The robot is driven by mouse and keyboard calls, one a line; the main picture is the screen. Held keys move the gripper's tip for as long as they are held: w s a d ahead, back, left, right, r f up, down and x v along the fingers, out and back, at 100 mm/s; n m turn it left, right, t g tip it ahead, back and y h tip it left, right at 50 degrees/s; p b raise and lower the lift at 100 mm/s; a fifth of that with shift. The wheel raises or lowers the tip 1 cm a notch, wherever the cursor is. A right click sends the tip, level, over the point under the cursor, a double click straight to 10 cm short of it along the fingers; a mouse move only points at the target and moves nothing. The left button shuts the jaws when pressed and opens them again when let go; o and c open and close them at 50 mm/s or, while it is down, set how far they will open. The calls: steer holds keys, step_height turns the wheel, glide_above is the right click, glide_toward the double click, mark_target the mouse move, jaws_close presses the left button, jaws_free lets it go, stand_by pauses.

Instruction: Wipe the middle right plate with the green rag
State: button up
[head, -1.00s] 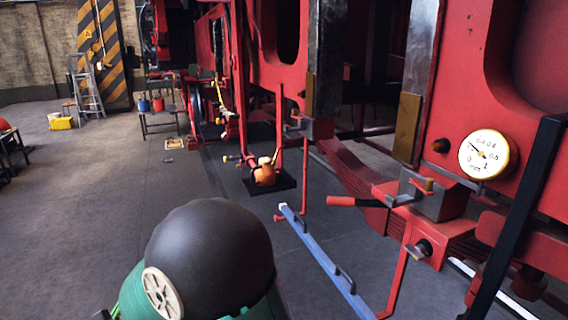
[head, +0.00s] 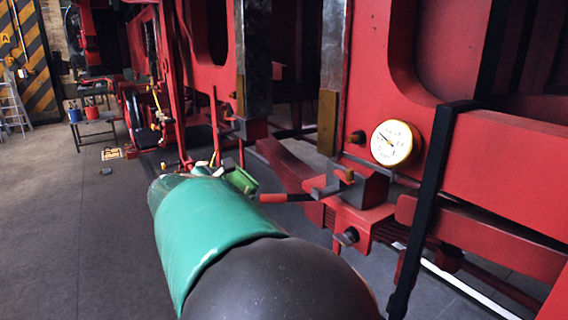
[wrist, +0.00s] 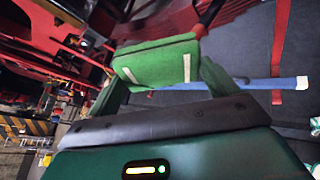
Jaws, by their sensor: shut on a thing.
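The green rag (wrist: 155,62), a folded block with two pale stripes, sits between the green fingers of my gripper (wrist: 158,66) in the wrist view. My gripper is shut on it. In the head view the rag (head: 240,180) shows just past the end of my green forearm, which hides most of the gripper. Two grey steel plates stand upright on the red frame: a left one (head: 257,60) and a right one (head: 333,48). I cannot tell which one is the middle right plate. The rag appears apart from both, lower and in front.
A red-handled lever (head: 273,198) on a grey block is close right of the rag. A white gauge (head: 391,143) and black upright bar (head: 436,200) stand further right. A blue bar (wrist: 250,84) crosses behind the rag. Open floor (head: 60,230) lies left.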

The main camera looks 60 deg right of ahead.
steer(key=s+d+r+m+g, duration=0.2)
steer(key=s+d+r+m, duration=0.1)
steer(key=s+d, duration=0.2)
steer(key=s+d+r+m+g, duration=0.2)
steer(key=s+d+r+m, duration=0.1)
steer(key=s, duration=0.6)
steer(key=shift+s+d+r+m+h, duration=0.25)
steer(key=shift+d+m, duration=0.35)
steer(key=shift+d, duration=0.6)
steer(key=shift+s+d, duration=0.3)
steer(key=shift+d, duration=0.5)
steer(key=shift+a+r, duration=0.1)
steer(key=shift+r, duration=1.9)
steer(key=shift+f, duration=0.15)
steer(key=shift+s+d+f, duration=0.1)
steer(key=shift+d+f, duration=0.05)
steer(key=shift+f, duration=0.85)
steer(key=shift+s+d+f, duration=0.1)
steer(key=shift+d+f, duration=0.05)
steer(key=shift+f, duration=0.8)
